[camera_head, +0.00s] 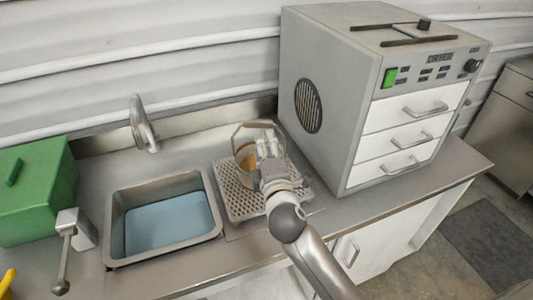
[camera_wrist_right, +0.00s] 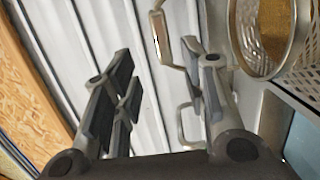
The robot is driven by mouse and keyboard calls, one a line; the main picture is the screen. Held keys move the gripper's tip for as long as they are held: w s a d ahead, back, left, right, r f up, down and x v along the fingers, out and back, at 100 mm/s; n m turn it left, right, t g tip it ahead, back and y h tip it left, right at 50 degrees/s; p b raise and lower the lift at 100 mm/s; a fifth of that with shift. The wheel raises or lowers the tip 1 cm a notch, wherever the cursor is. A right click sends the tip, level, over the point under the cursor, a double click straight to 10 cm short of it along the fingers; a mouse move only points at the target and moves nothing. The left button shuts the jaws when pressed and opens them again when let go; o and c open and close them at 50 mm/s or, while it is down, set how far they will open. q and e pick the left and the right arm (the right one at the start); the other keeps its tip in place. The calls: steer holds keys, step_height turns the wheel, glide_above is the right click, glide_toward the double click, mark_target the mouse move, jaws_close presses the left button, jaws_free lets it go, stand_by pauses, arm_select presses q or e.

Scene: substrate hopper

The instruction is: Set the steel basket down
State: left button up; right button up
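The steel basket (camera_head: 243,150) has a perforated wall, a raised handle and brown material inside. It appears to stand upright on the perforated drain plate (camera_head: 238,199) between the sink and the dryer. In the right wrist view the basket (camera_wrist_right: 240,25) is at the upper right, with its handle (camera_wrist_right: 160,40) reaching left from the rim. My right gripper (camera_head: 268,145) is in front of the basket and hides part of it. In the wrist view its fingers (camera_wrist_right: 160,85) are spread, and nothing is clearly clamped between them. The handle passes close to the right-hand finger. My left gripper is out of view.
The sink (camera_head: 163,262) with a blue bottom is left of the plate, below a tap (camera_head: 142,125). The grey dryer (camera_head: 335,100) with white drawers stands close on the right. A green box (camera_head: 40,200) and a metal fixture with a rod (camera_head: 75,230) are at the left.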

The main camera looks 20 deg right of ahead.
steer(key=shift+s+a, duration=0.1)
steer(key=shift+s, duration=0.8)
